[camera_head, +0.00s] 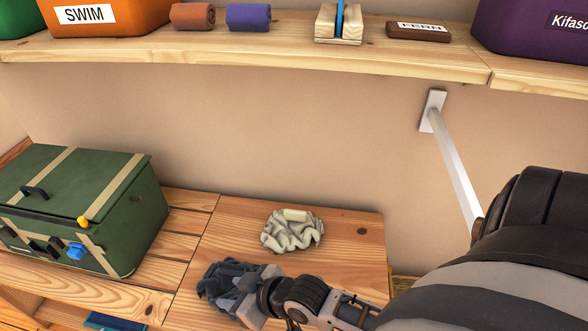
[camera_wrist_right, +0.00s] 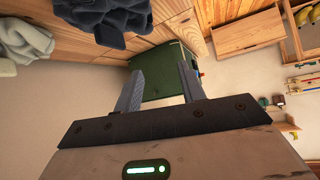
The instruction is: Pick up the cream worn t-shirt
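The cream worn t-shirt (camera_head: 292,231) lies crumpled on the wooden bench top (camera_head: 345,255), near the wall. Part of it shows at the left edge of the right wrist view (camera_wrist_right: 22,42). A dark blue-grey crumpled garment (camera_head: 215,277) lies in front and to the left of it; it also shows in the right wrist view (camera_wrist_right: 105,20). My right gripper (camera_head: 243,292) overlaps the dark garment in the head view. In the right wrist view its fingers (camera_wrist_right: 160,85) are apart with nothing between them. My left gripper is out of view.
A green trunk (camera_head: 125,205) with tan straps stands on the left of the bench. A shelf (camera_head: 240,50) above holds bins, rolled cloths and small wooden items. A pale bar (camera_head: 453,165) juts from the wall at right. Bare bench lies right of the t-shirt.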

